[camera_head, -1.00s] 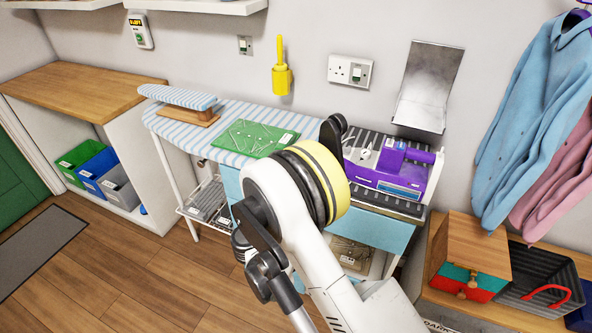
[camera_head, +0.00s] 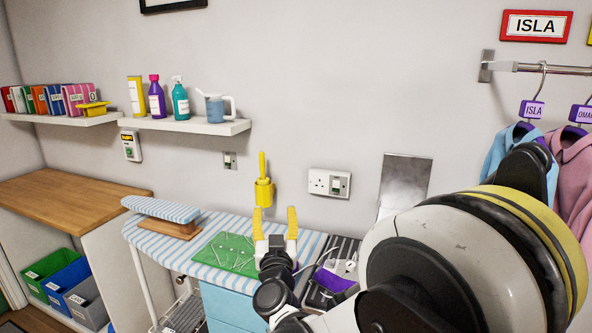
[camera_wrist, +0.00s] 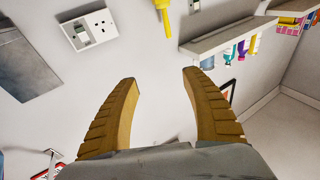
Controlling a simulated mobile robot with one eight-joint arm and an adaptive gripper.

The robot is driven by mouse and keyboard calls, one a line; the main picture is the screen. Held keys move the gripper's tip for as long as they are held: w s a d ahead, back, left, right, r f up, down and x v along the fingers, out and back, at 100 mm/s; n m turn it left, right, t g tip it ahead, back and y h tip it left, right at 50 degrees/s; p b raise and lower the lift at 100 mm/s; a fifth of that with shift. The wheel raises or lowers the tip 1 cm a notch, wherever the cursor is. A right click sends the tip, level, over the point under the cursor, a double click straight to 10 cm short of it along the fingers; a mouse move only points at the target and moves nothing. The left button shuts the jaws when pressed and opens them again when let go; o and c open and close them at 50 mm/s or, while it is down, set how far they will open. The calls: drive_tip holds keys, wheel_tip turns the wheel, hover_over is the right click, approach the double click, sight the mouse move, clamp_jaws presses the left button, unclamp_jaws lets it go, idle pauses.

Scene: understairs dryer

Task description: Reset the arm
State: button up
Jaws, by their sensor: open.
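My gripper (camera_head: 275,228) is raised in front of the ironing board, with its two yellow fingers pointing up. The fingers are apart with nothing between them. In the wrist view my gripper (camera_wrist: 158,95) is also open and empty, facing the wall. My arm covers much of the right side of the head view and hides part of the worktop and the clothes there.
A striped ironing board (camera_head: 195,262) carries a green mat (camera_head: 228,252). A yellow holder (camera_head: 264,191) and a white socket (camera_head: 329,183) are on the wall. A shelf (camera_head: 185,125) holds bottles. Clothes hang from a rail (camera_head: 555,70) at right. The wall ahead is mostly bare.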

drive_tip(key=s+d+r+n+g+y, duration=0.35)
drive_tip(key=s+d+r+g, duration=0.2)
drive_tip(key=s, duration=0.25)
drive_tip(key=s+d+f+m+g+h, duration=0.1)
drive_tip(key=s+d+f+g, duration=0.1)
drive_tip(key=s+d+f, duration=0.3)
drive_tip(key=s+d+f+m+g+h, duration=0.1)
drive_tip(key=s+d+f, duration=0.4)
drive_tip(key=s, duration=0.7)
drive_tip(key=s+d+f+m+g+h, duration=0.2)
drive_tip(key=s+d+f+g+h, duration=0.1)
drive_tip(key=s+d, duration=0.5)
wheel_tip(320, 180, down, 2)
drive_tip(key=shift+s+d+f+g, duration=0.15)
drive_tip(key=shift+s+d+g, duration=0.1)
drive_tip(key=shift+d+g, duration=0.45)
